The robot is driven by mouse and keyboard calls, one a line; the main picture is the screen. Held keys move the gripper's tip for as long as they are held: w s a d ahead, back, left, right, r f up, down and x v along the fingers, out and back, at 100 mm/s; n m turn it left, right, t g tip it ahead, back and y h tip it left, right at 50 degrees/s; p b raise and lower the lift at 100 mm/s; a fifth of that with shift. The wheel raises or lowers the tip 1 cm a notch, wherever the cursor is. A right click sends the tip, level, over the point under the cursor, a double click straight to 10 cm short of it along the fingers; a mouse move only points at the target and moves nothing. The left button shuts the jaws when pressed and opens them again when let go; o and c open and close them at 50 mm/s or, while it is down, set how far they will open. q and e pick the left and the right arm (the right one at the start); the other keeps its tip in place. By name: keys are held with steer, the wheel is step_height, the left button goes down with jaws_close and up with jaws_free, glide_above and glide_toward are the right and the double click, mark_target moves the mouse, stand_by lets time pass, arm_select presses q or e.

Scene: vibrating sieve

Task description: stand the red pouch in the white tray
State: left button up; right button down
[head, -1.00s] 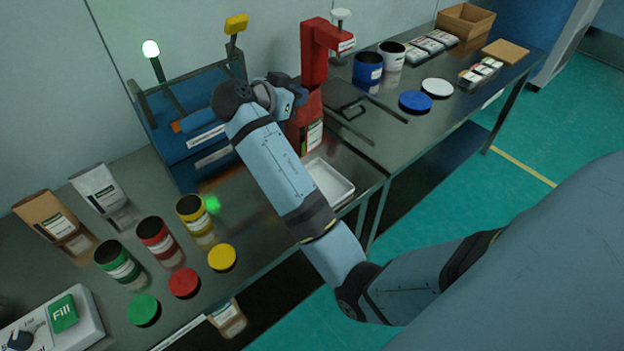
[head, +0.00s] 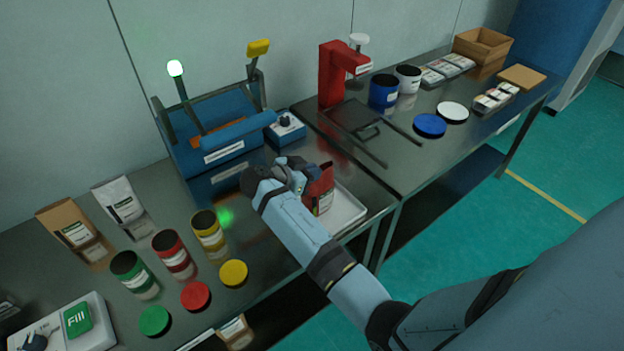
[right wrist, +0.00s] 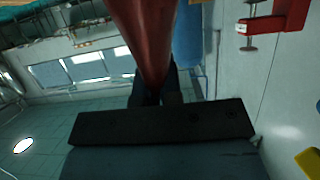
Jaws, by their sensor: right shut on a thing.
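The red pouch (head: 321,194) is upright, with its white label facing my head camera. My right gripper (head: 308,176) is shut on its upper part. The white tray (head: 352,219) lies at the front edge of the bench; the pouch is at its left side, and my arm and the pouch hide the tray's left part. I cannot tell whether the pouch's bottom touches the tray floor. In the right wrist view the pouch (right wrist: 146,35) runs up from between the fingertips (right wrist: 158,92). My left gripper is not in view.
A red press (head: 336,75) stands at the back. Red, green and yellow cans with lids are to the left. The tray's right part is clear.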

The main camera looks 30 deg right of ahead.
mark_target(318, 190)
steer(key=shift+f, duration=1.65)
steer(key=shift+f, duration=0.15)
steer(key=c, duration=1.3)
jaws_free()
